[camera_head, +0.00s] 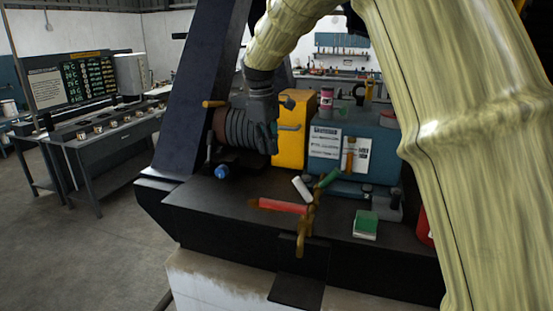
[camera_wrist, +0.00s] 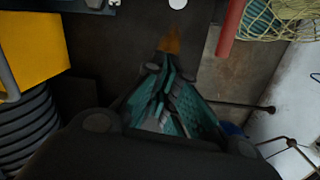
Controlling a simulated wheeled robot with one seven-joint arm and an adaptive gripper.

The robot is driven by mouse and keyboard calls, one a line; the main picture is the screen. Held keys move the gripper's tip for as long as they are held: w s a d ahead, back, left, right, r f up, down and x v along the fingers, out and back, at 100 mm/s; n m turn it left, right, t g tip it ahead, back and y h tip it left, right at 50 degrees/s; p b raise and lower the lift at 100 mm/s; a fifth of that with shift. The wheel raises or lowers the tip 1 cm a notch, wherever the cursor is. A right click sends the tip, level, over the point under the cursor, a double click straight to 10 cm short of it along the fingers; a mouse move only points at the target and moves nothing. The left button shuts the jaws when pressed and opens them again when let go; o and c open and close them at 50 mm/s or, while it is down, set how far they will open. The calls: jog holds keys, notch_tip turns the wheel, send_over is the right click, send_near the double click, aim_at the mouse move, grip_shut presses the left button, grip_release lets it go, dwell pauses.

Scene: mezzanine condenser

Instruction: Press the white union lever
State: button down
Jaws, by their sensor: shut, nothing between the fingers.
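The white lever (camera_head: 302,189) is a short, tilted white bar on the dark bench top, beside a brass pipe fitting (camera_head: 307,222). A red lever (camera_head: 282,205) lies left of the fitting, and a green lever (camera_head: 330,178) is at its upper right. My gripper (camera_head: 272,147) is above the bench, up and left of the white lever and apart from it. In the wrist view its teal-padded fingers (camera_wrist: 167,85) are together and empty. A white round shape (camera_wrist: 178,4) at that view's top edge may be the lever's end.
A yellow box (camera_head: 290,132) and a blue box (camera_head: 340,145) with papers stand behind. A dark coil (camera_head: 240,130) is close beside my gripper. A blue knob (camera_head: 222,171) stands at left. A green block (camera_head: 365,224) lies at right. The front left bench top is clear.

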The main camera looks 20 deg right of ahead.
aim_at(303, 190)
jog(key=s+d+f+p, duration=0.2)
jog(key=d+f+p, duration=0.1)
jog(key=f+p, duration=0.3)
jog(key=shift+s+d+f, duration=0.2)
jog(key=shift+f, duration=0.65)
jog(key=shift+s, duration=0.1)
jog(key=shift+y, duration=0.3)
